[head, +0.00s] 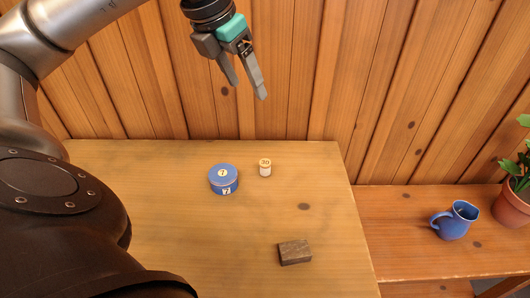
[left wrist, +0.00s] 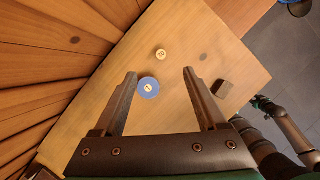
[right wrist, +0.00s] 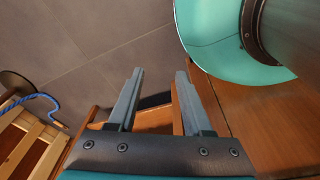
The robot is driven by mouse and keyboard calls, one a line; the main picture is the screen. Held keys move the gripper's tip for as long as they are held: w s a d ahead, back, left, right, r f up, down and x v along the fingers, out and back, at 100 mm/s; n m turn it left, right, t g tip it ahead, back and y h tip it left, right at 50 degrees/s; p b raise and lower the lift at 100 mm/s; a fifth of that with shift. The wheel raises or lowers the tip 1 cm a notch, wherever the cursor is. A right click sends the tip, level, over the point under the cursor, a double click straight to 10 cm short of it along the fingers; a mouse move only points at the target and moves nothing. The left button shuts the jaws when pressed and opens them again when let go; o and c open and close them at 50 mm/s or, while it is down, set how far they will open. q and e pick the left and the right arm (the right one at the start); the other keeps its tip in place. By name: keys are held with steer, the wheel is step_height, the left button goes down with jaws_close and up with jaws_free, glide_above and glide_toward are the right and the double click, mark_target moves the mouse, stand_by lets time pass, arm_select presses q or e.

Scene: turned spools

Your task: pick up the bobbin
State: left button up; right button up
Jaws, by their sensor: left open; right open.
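The bobbin (head: 265,168) is a small upright spool with a pale wooden top marked 30 and a whitish body. It stands on the wooden table near its back edge, and also shows in the left wrist view (left wrist: 161,54). My left gripper (head: 246,90) is open and empty, high above the table. In the left wrist view the bobbin lies beyond and between the fingertips (left wrist: 160,73), well apart from them. My right gripper (right wrist: 160,72) is open and empty in the right wrist view, with no bobbin in sight there.
A blue round container (head: 223,180) marked 7 stands just left of the bobbin. A dark wooden block (head: 294,252) lies nearer the front. A plank wall rises behind the table (head: 170,240).

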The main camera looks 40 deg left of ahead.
arm_select(q)
step_height(320, 180, down, 10)
steer(key=b, duration=0.9)
arm_select(e)
steer(key=w+f, duration=0.2)
steer(key=w, duration=0.4)
arm_select(q)
steer(key=b, duration=0.3)
glide_above(265, 163)
steer(key=s, duration=0.2)
step_height(265, 163, down, 9)
steer(key=shift+a+f, duration=0.1)
steer(key=shift+b+x, duration=1.25)
steer(key=shift+x, duration=1.25)
steer(key=shift+w+f, duration=0.1)
steer(key=shift+f, duration=0.4)
arm_select(e)
steer(key=w+a+r+t, duration=0.1)
steer(key=w+r, duration=0.3)
steer(key=r, duration=0.8)
steer(key=shift+w+a+t, duration=0.2)
steer(key=shift+a+t, duration=0.2)
steer(key=shift+t, duration=0.4)
arm_select(q)
jaws_close()
